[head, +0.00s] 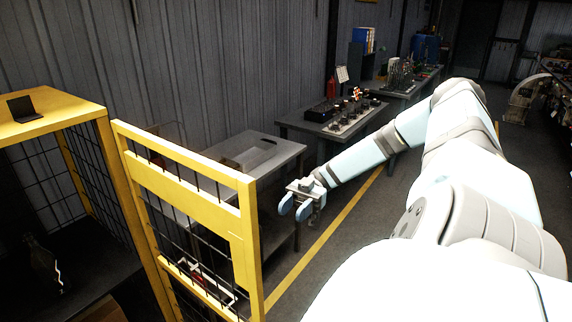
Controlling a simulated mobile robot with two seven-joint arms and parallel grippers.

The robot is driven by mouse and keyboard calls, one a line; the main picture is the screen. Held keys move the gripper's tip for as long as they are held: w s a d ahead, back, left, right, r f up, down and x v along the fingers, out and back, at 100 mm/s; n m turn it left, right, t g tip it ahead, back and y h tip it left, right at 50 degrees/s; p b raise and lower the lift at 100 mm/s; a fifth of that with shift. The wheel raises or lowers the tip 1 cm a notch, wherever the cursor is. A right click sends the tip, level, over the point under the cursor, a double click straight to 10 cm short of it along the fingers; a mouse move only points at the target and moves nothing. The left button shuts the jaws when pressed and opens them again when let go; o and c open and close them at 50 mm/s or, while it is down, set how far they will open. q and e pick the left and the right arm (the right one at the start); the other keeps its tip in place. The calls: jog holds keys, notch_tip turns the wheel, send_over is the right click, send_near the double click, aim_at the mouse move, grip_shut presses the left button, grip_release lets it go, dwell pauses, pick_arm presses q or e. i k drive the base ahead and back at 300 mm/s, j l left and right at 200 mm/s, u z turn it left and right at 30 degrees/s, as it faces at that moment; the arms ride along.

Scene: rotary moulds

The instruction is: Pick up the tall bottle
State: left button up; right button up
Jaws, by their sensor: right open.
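A dark, tall bottle-like shape (42,265) with a narrow neck stands in shadow at the lower left, inside the yellow-framed enclosure. It is dim, so its details are hard to make out. My right gripper (295,208) is at the end of the arm reaching in from the right, near the middle of the view. Its two blue-grey fingers are apart with nothing between them. It is well to the right of the bottle shape, with the yellow mesh gate between them in the picture. My left gripper is not in view.
The yellow mesh gate (190,207) stands left of my right gripper. A grey table (255,150) stands behind the gate. Floor with a yellow line (325,238) is clear.

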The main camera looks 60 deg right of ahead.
aim_at(44, 262)
jog(key=k+l, duration=0.1)
jog(key=l, duration=1.4)
